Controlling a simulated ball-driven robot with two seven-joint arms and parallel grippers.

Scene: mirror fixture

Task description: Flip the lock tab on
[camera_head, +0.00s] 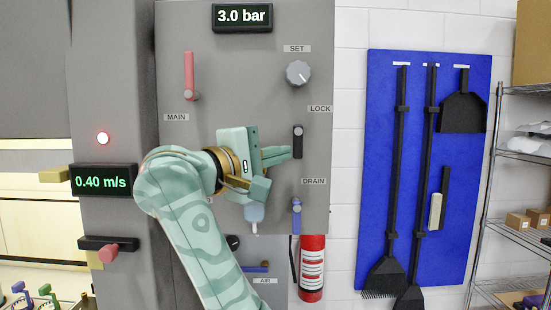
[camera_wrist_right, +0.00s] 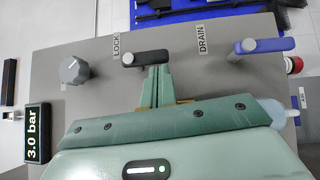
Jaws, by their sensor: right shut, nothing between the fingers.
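The lock tab (camera_head: 298,143) is a small black lever with a grey round pin at its top end, just under the LOCK label on the grey panel. It points straight down. In the wrist view the lock tab (camera_wrist_right: 150,58) lies across the picture, just beyond my fingertips. My right gripper (camera_head: 288,152) is shut and empty, its fingertips at the lower part of the tab. In the wrist view the right gripper (camera_wrist_right: 158,72) overlaps the tab's lower edge; I cannot tell whether it touches. My left gripper is not in view.
On the panel (camera_head: 268,95) are a red MAIN lever (camera_head: 189,75), a grey SET knob (camera_head: 298,72) and a blue DRAIN lever (camera_head: 296,215) below the tab. A fire extinguisher (camera_head: 312,270) stands below. A blue tool board (camera_head: 420,120) hangs at right.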

